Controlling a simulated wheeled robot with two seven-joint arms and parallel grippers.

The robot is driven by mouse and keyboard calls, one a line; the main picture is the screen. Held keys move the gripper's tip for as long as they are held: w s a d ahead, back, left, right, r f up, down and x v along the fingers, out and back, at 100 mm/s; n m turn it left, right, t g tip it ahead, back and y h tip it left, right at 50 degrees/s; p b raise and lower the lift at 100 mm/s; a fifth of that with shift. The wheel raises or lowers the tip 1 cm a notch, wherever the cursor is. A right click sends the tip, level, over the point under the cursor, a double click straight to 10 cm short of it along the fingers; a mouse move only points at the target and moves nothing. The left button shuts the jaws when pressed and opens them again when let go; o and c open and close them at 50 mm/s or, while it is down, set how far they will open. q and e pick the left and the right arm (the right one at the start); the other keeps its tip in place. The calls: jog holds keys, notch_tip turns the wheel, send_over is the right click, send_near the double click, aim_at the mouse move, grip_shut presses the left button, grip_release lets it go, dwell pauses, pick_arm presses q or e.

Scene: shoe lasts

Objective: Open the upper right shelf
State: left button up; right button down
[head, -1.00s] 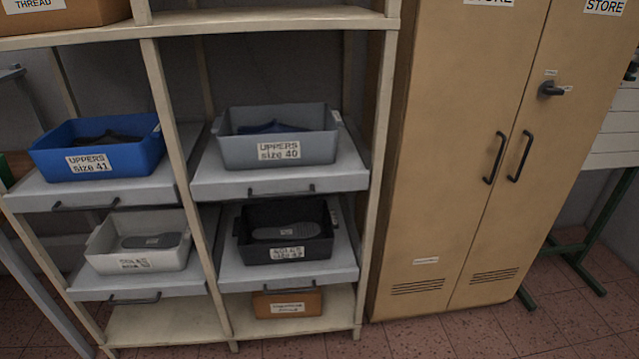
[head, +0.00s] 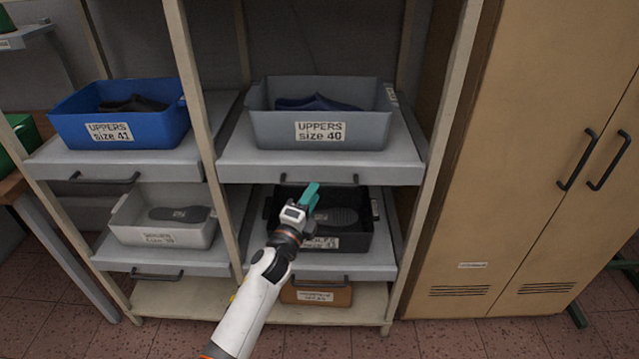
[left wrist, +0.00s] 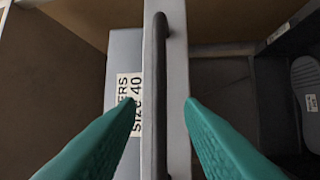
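The upper right shelf (head: 237,171) is a grey pull-out board with a dark bar handle (head: 304,181) on its front edge. It carries a grey bin (head: 365,120) labelled "UPPERS size 40". My left gripper (head: 310,193) has teal fingers and is just in front of and below the handle. In the left wrist view the handle (left wrist: 159,80) runs between the two spread fingertips, nearer the left one, with gaps on both sides. The left gripper is open and empty. My right gripper is in neither view.
A blue bin (head: 165,130) stands on the upper left shelf (head: 60,165). Below are a white bin (head: 125,232) and a black bin (head: 362,240), the latter partly behind my arm. Rack posts flank the shelf, and a tan cabinet (head: 520,150) stands at right.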

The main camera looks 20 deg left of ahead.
pick_arm(q)
jog(key=shift+x, duration=2.15)
jog(key=shift+c, duration=0.3)
grip_shut()
